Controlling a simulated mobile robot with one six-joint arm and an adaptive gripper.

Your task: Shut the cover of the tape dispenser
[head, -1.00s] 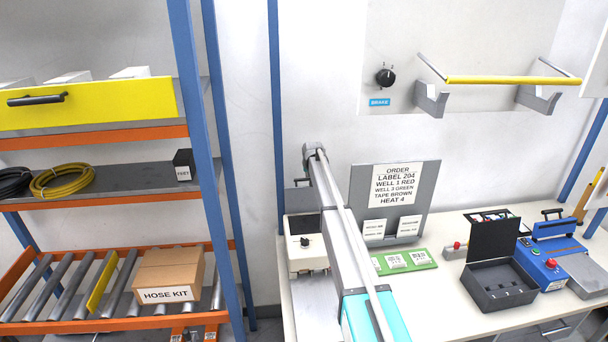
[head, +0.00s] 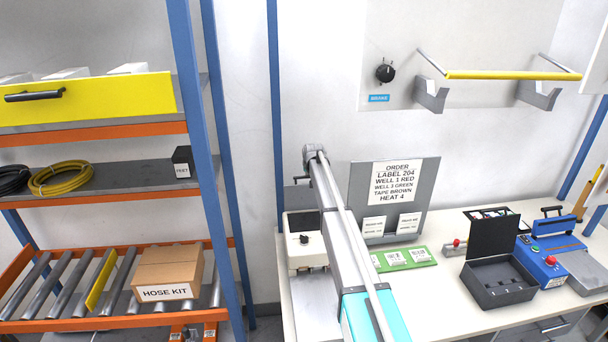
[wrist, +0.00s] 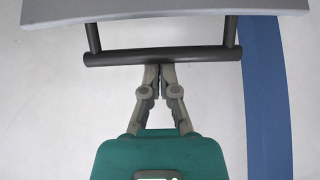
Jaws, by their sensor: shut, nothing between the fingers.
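In the wrist view my gripper (wrist: 158,68) is shut and empty. Its fingertips are right at the middle of a dark bar handle (wrist: 160,57); I cannot tell whether they touch it. The handle hangs from the edge of a grey panel (wrist: 165,14), which looks like the raised cover. In the head view a pale machine (head: 302,255) with a black knob and dark top, probably the tape dispenser, stands at the bench's left end. A dark handle (head: 301,181) shows above it, left of my arm. My arm hides part of the machine and the gripper.
A green card strip (head: 405,260), a black box with raised lid (head: 500,290) and a blue machine (head: 552,262) are to the right. A blue post (head: 277,100) is close to the handle.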

